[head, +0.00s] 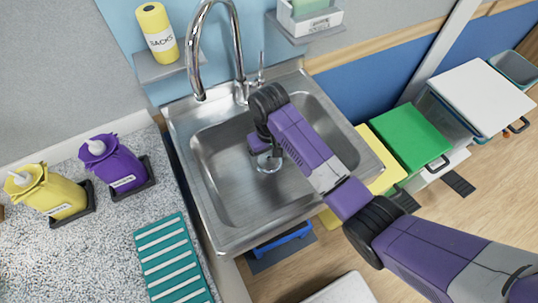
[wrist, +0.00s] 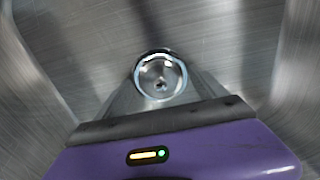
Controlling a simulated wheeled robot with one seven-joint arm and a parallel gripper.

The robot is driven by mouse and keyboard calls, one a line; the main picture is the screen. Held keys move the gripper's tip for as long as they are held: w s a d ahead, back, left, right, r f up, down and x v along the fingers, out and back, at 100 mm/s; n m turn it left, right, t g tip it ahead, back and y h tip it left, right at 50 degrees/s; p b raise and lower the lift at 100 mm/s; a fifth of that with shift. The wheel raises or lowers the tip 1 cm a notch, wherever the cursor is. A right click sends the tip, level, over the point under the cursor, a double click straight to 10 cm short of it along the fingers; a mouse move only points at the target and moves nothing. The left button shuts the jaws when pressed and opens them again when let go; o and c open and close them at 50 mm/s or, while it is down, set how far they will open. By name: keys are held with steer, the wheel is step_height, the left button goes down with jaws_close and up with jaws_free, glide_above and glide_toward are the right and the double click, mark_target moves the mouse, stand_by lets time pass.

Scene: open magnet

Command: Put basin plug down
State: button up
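The basin plug (wrist: 160,80) shows in the wrist view as a round, shiny chrome cap at the tip of my gripper. In the head view a round chrome piece (head: 268,163) lies at the bottom of the steel sink basin (head: 225,180), where the plug and drain overlap. My gripper (head: 262,148) reaches down into the basin, right over this piece. The grey fingers run up to the plug in the wrist view. Whether they grip it or only stand around it does not show. The plug's underside and the drain hole are hidden.
A tall chrome faucet (head: 238,55) stands behind the basin to the left of my arm. Small wall shelves hold a yellow bottle (head: 157,32) and a pale green-and-white box (head: 310,15). Purple (head: 113,163) and yellow (head: 48,190) dispensers stand on the left counter beside a teal rack (head: 170,258).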

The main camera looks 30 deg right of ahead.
mark_target(269, 157)
step_height(269, 157, up, 12)
steer(key=p, duration=0.3)
steer(key=shift+r, duration=0.2)
stand_by(0.8)
